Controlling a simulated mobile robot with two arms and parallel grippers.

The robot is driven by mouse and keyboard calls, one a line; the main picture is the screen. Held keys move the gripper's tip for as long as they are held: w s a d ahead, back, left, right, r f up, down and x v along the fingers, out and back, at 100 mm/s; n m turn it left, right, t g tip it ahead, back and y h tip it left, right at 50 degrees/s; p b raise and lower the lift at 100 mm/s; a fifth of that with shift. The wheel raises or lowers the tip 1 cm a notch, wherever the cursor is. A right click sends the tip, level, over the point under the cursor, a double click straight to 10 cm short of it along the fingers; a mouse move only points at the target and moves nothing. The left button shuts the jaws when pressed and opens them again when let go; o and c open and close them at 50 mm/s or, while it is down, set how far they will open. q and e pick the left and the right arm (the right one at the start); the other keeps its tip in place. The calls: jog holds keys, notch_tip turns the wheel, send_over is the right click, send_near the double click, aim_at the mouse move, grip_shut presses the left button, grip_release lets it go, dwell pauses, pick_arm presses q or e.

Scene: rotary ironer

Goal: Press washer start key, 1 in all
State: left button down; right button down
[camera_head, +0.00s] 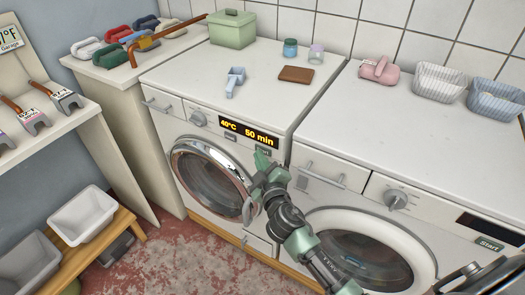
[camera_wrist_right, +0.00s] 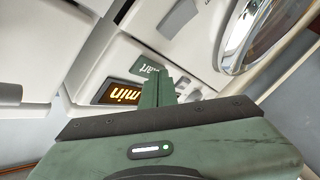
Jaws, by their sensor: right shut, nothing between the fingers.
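The left washer (camera_head: 285,135) has a lit display (camera_head: 248,132) reading 40°C and 50 min. Its green start key (camera_wrist_right: 148,68) shows in the wrist view beside the display's "min" end, its label partly hidden so only "art" reads. My right gripper (camera_head: 263,160) is shut and empty, with its green fingertips right in front of the key area. In the wrist view the fingers (camera_wrist_right: 157,92) overlap the key's edge; I cannot tell whether they touch it. My left gripper is not in view.
The right machine (camera_head: 345,190) has its own Start key (camera_head: 489,243) and a round door. Below my gripper is the washer's chrome-ringed door (camera_head: 210,178).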

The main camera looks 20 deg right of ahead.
jog(key=shift+w+d, duration=0.1)
jog(key=shift+d, duration=0.05)
dwell(0.5)
jog(key=shift+s+a, duration=0.55)
jog(key=shift+a, duration=0.1)
